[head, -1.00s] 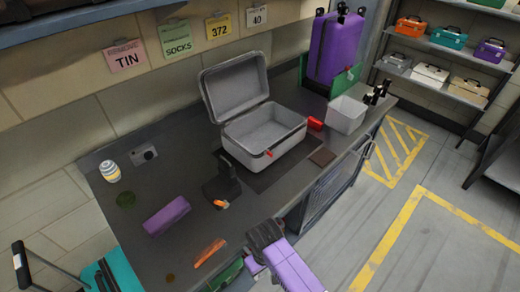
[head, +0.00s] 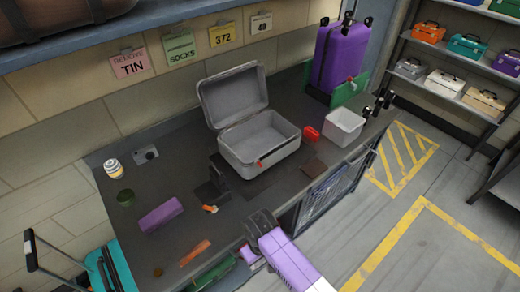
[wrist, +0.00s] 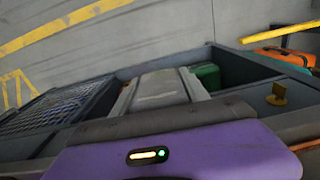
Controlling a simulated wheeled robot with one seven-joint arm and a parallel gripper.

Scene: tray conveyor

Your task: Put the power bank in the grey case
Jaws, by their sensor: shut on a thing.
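The grey case (head: 262,157) stands on the dark worktop in the head view with its lid up and its inside looking empty.
A dark stand (head: 220,180) is left of my gripper. A purple box (head: 161,214) and an orange strip (head: 195,252) lie further left. A purple suitcase (head: 340,55) stands behind.

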